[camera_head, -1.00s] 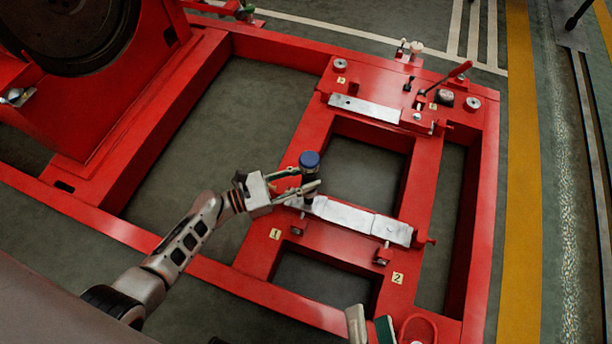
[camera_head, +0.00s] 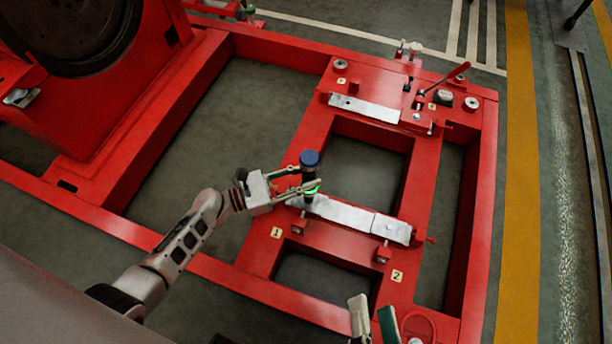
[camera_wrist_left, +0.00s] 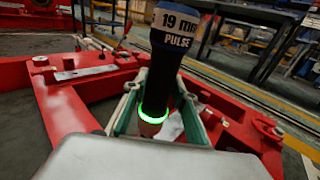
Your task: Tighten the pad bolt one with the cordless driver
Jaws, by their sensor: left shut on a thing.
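The cordless driver (camera_head: 309,160) has a blue top and a dark body and stands upright. In the left wrist view the driver (camera_wrist_left: 175,30) reads "19 mm PULSE" and has a lit green ring near its lower end. My left gripper (camera_head: 311,186) is shut on the driver's body. The driver's lower end is at the left end of the near silver pad plate (camera_head: 345,214), by the label 1 (camera_head: 276,233). The pad bolt under it is hidden, and I cannot tell whether they touch. My right gripper (camera_head: 373,316) is open and empty at the bottom edge.
The red frame (camera_head: 315,250) has open bays around the plate. A second silver plate (camera_head: 365,108) lies farther back, near a red-handled lever (camera_head: 446,78). A large dark wheel (camera_head: 70,30) stands at upper left.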

